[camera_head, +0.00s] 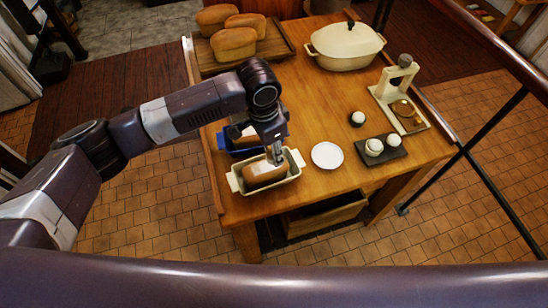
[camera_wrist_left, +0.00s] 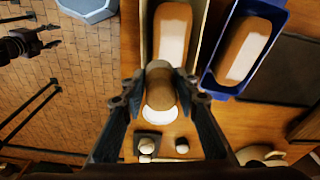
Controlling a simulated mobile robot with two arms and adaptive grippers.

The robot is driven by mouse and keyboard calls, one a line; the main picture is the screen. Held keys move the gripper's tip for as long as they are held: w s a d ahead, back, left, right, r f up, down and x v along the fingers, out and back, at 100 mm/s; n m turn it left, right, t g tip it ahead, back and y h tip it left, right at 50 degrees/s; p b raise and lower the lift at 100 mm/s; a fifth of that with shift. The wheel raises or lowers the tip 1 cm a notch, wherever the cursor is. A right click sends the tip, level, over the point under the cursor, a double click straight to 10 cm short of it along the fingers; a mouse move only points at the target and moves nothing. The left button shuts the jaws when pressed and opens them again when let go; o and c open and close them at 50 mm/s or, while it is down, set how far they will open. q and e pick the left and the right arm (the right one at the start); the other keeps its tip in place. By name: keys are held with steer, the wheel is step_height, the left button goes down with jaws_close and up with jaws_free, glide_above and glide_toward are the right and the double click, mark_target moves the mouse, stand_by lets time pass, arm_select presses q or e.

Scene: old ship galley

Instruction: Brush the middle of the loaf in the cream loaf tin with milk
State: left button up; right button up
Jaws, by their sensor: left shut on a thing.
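The cream loaf tin (camera_head: 293,174) stands near the table's front left corner with a brown loaf (camera_head: 266,173) in it. My left gripper (camera_head: 273,143) is above this tin, shut on a brush. In the left wrist view the brush's rounded brown handle (camera_wrist_left: 160,92) is between the fingertips. Its lower end is hidden, so I cannot tell whether it touches the loaf. The loaf (camera_wrist_left: 172,35) shows a long pale patch on top; I cannot tell whether it is milk. My right gripper (camera_wrist_left: 30,42) shows at the left wrist view's edge, open and empty over the floor.
A blue tin (camera_wrist_left: 210,78) with another loaf stands beside the cream tin. A white saucer (camera_head: 327,155) is just right of it. A dark tray (camera_head: 381,152) with small white cups lies farther right. Several loaves on a board (camera_head: 278,42) and a cream casserole (camera_head: 345,45) stand behind.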

arm_select(q)
steer(key=shift+d+r, duration=0.1)
steer(key=shift+r, duration=1)
